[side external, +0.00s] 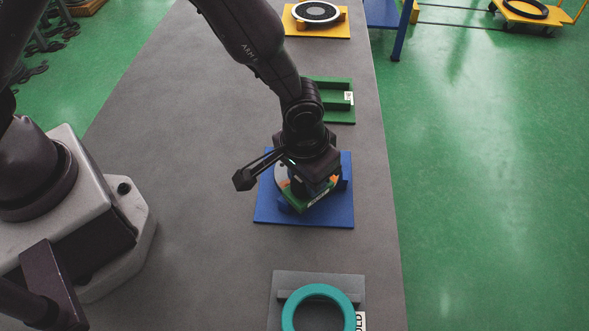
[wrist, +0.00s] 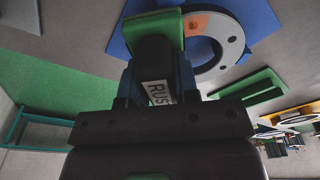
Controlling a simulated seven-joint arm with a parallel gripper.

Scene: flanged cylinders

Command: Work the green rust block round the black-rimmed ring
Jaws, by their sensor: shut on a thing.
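My gripper (side external: 308,188) is shut on the green rust block (side external: 318,200), low over the blue stand (side external: 262,211). In the wrist view the block (wrist: 168,24) sticks out beyond the jaws, with a white label reading "RUS". A grey ring with a dark rim (wrist: 236,42) is on the blue stand, and an orange patch (wrist: 198,23) shows on its face. The block's far end overlaps the ring's left side in that view; I cannot tell whether they touch. In the side view my gripper hides most of the ring (side external: 281,176).
A teal ring (side external: 289,311) is on a grey stand in front.

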